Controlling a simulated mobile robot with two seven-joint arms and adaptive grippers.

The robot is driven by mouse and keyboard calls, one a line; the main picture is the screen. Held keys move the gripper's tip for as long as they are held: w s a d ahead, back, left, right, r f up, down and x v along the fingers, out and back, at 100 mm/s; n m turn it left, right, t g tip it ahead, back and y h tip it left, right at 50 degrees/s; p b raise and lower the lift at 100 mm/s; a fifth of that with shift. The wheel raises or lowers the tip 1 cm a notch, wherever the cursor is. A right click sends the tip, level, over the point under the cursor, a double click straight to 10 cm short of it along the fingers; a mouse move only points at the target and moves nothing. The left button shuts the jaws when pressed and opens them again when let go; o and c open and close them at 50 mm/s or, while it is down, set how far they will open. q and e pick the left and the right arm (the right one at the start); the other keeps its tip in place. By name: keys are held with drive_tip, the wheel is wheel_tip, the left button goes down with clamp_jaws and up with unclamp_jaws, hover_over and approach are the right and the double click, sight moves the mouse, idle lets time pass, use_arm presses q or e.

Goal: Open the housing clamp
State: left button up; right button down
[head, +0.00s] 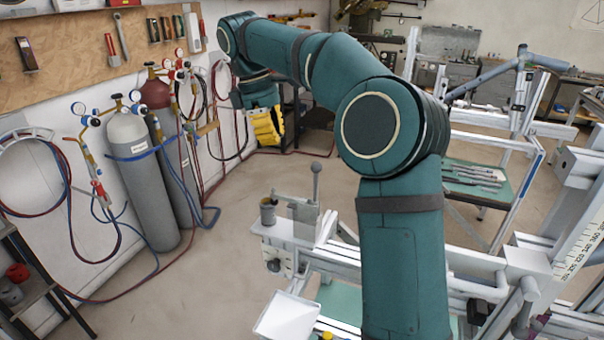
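A grey metal clamp (304,218) with an upright lever ending in a round knob stands on the near left end of the frame jig (335,258); it looks like the housing clamp. Whether its jaws are open or shut I cannot tell. My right arm, in teal covers, rises in front of the jig and bends over to the left. My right gripper (266,126), with yellow parts, hangs well beyond and above the clamp, apart from it. Its fingers are too small to read. My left gripper is not in view.
Gas cylinders (144,185) with gauges and hoses stand along the left wall. A pegboard (75,48) with tools hangs above. A small cup (268,211) sits beside the clamp, and a white tray (287,318) is in front.

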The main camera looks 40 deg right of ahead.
sight(316, 184)
drive_tip(key=s+d+f, duration=0.1)
drive_tip(key=f, duration=0.1)
drive_tip(key=s+d+f+b, duration=0.1)
drive_tip(key=f, duration=0.2)
drive_tip(key=s+d+f+b, duration=0.1)
drive_tip(key=s+f, duration=0.1)
drive_tip(key=f, duration=0.1)
drive_tip(key=shift+d+f, duration=0.1)
drive_tip(key=shift+f, duration=0.15)
use_arm(q)
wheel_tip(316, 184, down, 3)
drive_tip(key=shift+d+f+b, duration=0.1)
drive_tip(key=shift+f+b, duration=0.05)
drive_tip(key=shift+b, duration=0.15)
use_arm(e)
drive_tip(key=shift+s+d, duration=0.3)
drive_tip(key=shift+s, duration=0.05)
